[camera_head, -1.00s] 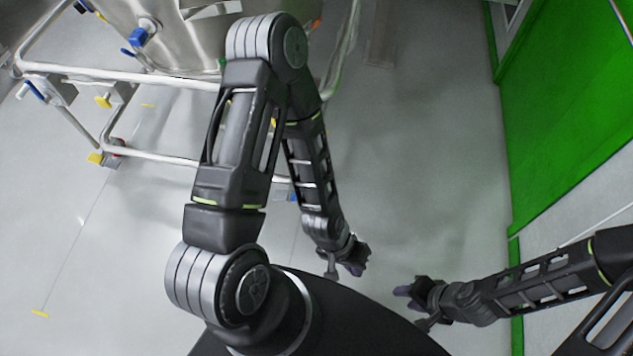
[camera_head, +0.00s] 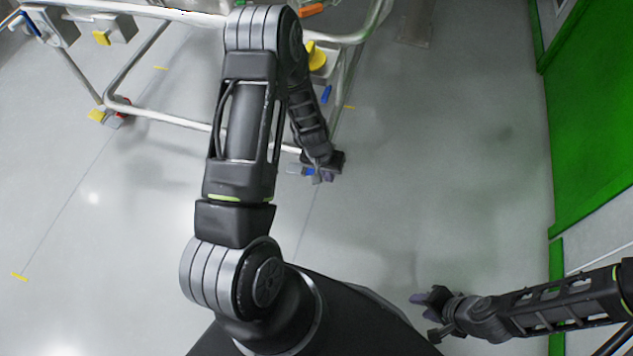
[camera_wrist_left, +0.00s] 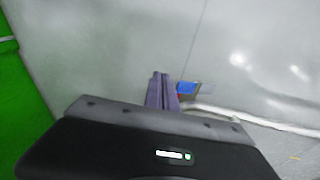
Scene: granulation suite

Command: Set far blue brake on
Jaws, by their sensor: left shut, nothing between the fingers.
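A small blue brake pedal (camera_head: 308,171) shows at a caster low on the frame of the steel-tube cart (camera_head: 165,133). My left gripper (camera_head: 322,177) is shut and empty, right beside this pedal in the head view. In the left wrist view the shut fingers (camera_wrist_left: 162,90) point at the floor, with the blue pedal (camera_wrist_left: 186,87) just to their right. I cannot tell whether they touch it. The caster under the pedal is mostly hidden. My right gripper (camera_head: 430,303) hangs over bare floor at the lower right, away from the cart; its jaw opening is unclear.
A yellow part (camera_head: 97,115) with red beside it sits at the cart's left lower corner. A blue piece (camera_head: 327,94) and a yellow knob (camera_head: 316,56) are higher on the right. A green wall (camera_head: 590,130) bounds the right side. Floor between is clear.

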